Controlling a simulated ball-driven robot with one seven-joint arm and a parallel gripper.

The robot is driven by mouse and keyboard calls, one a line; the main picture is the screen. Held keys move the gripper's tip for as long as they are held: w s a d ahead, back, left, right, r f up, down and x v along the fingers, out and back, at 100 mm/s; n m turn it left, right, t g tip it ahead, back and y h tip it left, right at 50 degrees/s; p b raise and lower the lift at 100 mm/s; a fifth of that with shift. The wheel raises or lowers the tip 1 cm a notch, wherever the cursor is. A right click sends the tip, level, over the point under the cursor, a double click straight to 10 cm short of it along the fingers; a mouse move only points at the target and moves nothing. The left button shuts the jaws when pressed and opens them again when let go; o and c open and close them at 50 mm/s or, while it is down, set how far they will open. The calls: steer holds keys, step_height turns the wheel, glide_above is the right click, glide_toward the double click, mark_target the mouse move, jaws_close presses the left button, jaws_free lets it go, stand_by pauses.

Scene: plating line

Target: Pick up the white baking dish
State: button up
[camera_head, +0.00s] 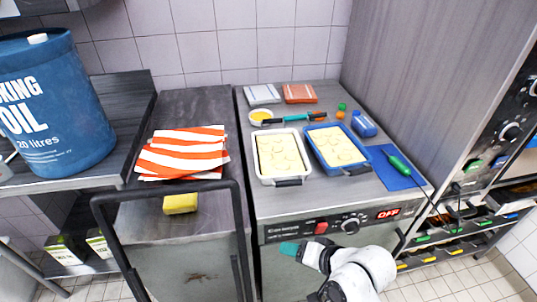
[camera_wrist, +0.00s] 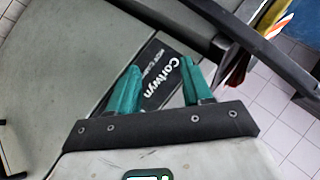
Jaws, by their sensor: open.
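The white baking dish (camera_head: 304,175) stands on the grey counter top, left of a blue baking dish (camera_head: 318,160). It is filled with a pale yellow food and has a dark handle at its front edge. My gripper (camera_head: 290,248) is in front of the counter unit, below the top's edge and well below the white dish. In the wrist view my gripper (camera_wrist: 160,80) shows two teal fingers apart with nothing between them. They face the unit's front with a "Carlwyn" label. The white dish is not in the wrist view.
A blue mat (camera_head: 396,170) with a green-handled tool lies right of the dishes. A trolley (camera_head: 190,225) with a striped cloth (camera_head: 182,153) and dark rail stands left.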

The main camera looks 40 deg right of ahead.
steer(key=w+d+r+m+t+h+p, duration=0.1)
steer(key=w+d+r+m+t, duration=0.25)
steer(key=r+m, duration=0.2)
steer(key=m+t+h+p, duration=0.1)
steer(key=m+t+h, duration=0.1)
steer(key=m+h, duration=0.15)
glide_toward(292, 184)
steer(key=w+d, duration=0.1)
steer(key=w, duration=0.1)
steer(key=shift+m+y, duration=0.4)
steer(key=shift+y, duration=0.05)
steer(key=x, duration=0.4)
steer(key=shift+w+p, duration=0.1)
steer(key=shift+p, duration=0.3)
steer(key=shift+f+p+x, duration=0.15)
steer(key=shift+p+x, duration=0.25)
steer(key=shift+x, duration=1.25)
steer(key=shift+f+p+x, duration=0.15)
steer(key=shift+p+x, duration=0.2)
steer(key=shift+x, duration=1.25)
jaws_close()
steer(key=shift+r, duration=0.2)
